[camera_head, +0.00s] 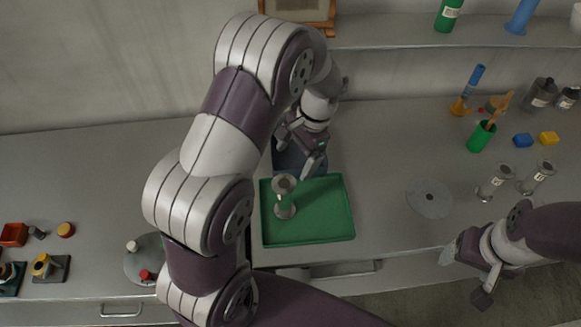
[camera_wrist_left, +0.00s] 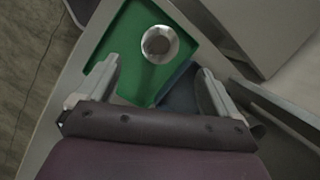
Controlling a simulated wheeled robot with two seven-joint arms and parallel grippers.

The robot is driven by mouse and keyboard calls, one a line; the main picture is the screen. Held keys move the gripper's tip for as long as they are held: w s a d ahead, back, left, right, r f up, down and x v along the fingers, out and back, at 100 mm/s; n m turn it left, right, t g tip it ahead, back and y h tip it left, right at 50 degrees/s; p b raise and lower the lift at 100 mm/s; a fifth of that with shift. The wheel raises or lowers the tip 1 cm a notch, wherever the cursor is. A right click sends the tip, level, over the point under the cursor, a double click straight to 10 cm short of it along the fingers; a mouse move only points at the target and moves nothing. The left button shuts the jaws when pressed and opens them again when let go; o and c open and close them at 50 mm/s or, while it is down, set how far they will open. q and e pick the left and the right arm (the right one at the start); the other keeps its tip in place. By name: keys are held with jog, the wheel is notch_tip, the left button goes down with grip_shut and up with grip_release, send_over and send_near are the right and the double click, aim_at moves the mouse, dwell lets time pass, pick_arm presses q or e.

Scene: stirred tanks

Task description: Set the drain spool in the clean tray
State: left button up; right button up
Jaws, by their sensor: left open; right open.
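A metal spool with round flanges (camera_head: 284,184) stands upright in the left part of the green tray (camera_head: 335,232). It looks like the drain spool. In the left wrist view the spool (camera_wrist_left: 159,43) is seen from above, beyond the fingertips, with the tray (camera_wrist_left: 118,42) around it. My left gripper (camera_head: 300,152) is open and empty behind the spool, near the tray's far edge, apart from the spool. My right gripper (camera_head: 464,277) is open and empty over the counter's front edge at the right.
Two similar metal spools (camera_head: 490,184) (camera_head: 536,179) stand on the counter at right, near a grey disc (camera_head: 429,198). A green cup (camera_head: 481,136) with a brush-like tool stands behind them. A dark blue item (camera_head: 290,160) lies behind the tray. Small parts (camera_head: 48,266) sit at far left.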

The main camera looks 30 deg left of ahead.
pick_arm(q)
jog(key=s+d+r+n+t+h, duration=0.1)
jog(key=s+r+n+t, duration=0.1)
jog(key=s, duration=0.3)
jog(key=s+d+r+n+t+h, duration=0.1)
jog(key=s+d+r+n, duration=0.1)
jog(key=s, duration=0.4)
jog(key=shift+s+r+n+t, duration=0.15)
jog(key=shift+r+n+t, duration=0.25)
jog(key=shift+n, duration=0.5)
